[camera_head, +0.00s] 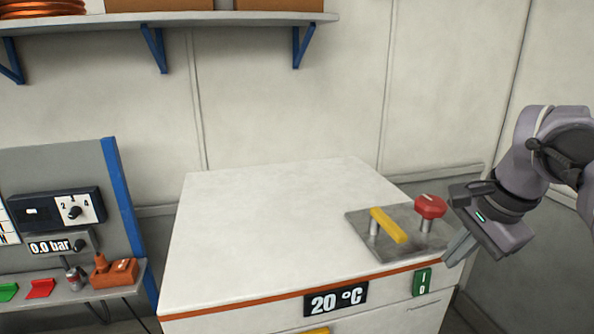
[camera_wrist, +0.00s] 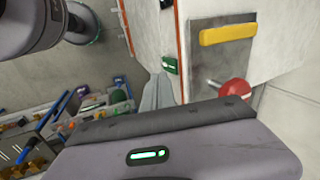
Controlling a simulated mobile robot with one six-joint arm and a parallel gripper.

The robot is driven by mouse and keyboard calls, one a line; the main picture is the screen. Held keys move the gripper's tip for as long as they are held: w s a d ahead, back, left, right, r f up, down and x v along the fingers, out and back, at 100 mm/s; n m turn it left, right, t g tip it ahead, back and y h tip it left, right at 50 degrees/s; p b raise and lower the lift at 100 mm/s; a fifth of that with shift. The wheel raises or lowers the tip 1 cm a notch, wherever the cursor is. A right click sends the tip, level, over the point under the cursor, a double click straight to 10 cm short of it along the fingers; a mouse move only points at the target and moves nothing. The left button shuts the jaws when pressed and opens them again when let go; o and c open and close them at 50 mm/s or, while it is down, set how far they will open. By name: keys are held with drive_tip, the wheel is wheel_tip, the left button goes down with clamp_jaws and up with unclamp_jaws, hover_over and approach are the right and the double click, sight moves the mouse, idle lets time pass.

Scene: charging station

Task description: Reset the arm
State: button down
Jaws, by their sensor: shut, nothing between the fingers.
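My gripper (camera_head: 459,247) is at the right in the head view, just off the front right corner of the white cabinet (camera_head: 270,220). It points down and left, and its fingers are together with nothing between them. The fingers (camera_wrist: 158,92) also show in the wrist view, beside the cabinet's green switch (camera_wrist: 170,65). The gripper appears apart from the cabinet, though the gap is hard to judge. My arm comes in from the right edge.
A metal plate on the cabinet carries a yellow handle (camera_head: 388,226) and a red knob (camera_head: 430,206), close to my gripper. A "20 °C" display (camera_head: 336,299) is on the front. A left bench (camera_head: 75,292) holds switches and a gauge. A shelf (camera_head: 160,18) hangs above.

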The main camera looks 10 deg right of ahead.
drive_tip(key=s+a+f+n+b, duration=0.4)
drive_tip(key=a+f+b, duration=0.4)
drive_tip(key=f, duration=0.8)
drive_tip(key=s+a+f+n+t+y+b, duration=0.1)
drive_tip(key=s+a+f+n+b, duration=0.3)
drive_tip(key=a+f+b, duration=0.4)
drive_tip(key=s+a+f+n+b, duration=0.3)
drive_tip(key=a+f+b, duration=0.5)
drive_tip(key=f+b, duration=1.1)
wheel_tip(320, 180, down, 5)
drive_tip(key=shift+s+a+r+n+t+y, duration=0.1)
drive_tip(key=shift+s+a+n+t+y, duration=0.25)
drive_tip(key=shift+s, duration=0.2)
